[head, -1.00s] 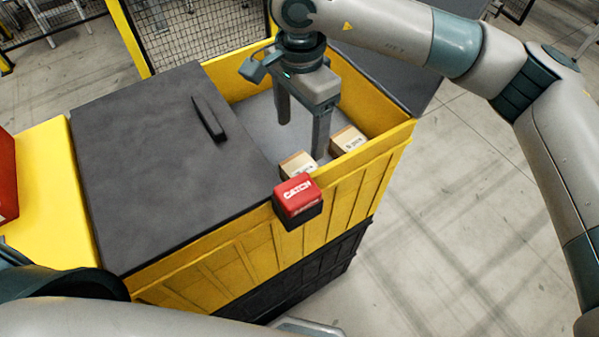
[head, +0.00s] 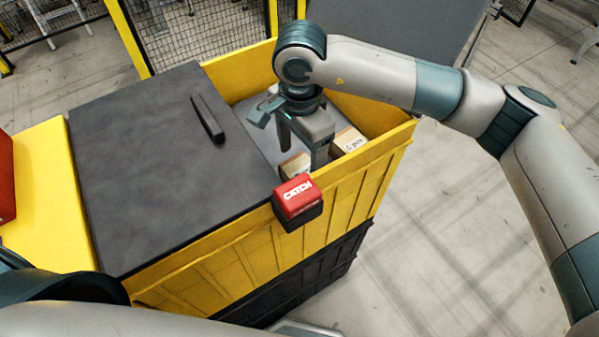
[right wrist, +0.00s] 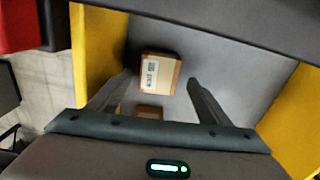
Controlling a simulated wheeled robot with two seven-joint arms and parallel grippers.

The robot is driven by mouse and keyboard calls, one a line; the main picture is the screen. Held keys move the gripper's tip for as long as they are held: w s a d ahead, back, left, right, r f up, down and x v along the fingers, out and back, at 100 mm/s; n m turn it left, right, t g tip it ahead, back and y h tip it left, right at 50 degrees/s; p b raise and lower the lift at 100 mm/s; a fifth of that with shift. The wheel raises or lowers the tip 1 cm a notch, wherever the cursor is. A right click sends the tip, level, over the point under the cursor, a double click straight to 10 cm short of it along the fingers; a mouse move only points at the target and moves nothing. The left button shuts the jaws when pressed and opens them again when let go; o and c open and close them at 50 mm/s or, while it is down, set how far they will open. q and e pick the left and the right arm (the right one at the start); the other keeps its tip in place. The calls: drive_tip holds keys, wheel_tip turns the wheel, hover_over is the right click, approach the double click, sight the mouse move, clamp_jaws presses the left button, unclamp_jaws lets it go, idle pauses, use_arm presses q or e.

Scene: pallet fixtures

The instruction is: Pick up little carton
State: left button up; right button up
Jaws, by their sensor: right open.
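Two small tan cartons lie on the grey floor of the yellow bin (head: 384,153). One carton (head: 294,166) is near the dark lid, partly hidden by the red latch block and my finger. The other carton (head: 349,139) is by the right wall. My right gripper (head: 303,150) is open, pointing down inside the bin above the floor. In the right wrist view, the labelled carton (right wrist: 159,72) shows between the spread fingertips (right wrist: 162,80), without visible grip. The second carton (right wrist: 149,112) is mostly hidden behind the gripper body. My left gripper is out of view.
A dark lid (head: 150,170) with a raised handle covers the bin's left part. A red "CATCH" block (head: 297,198) sits on the front rim. Yellow walls surround the opening closely. A mesh fence (head: 195,35) stands behind.

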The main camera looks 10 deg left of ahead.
sight(299, 167)
drive_tip(key=shift+s+f, duration=0.15)
drive_tip(key=shift+f, duration=2.3)
drive_tip(key=c, duration=1.2)
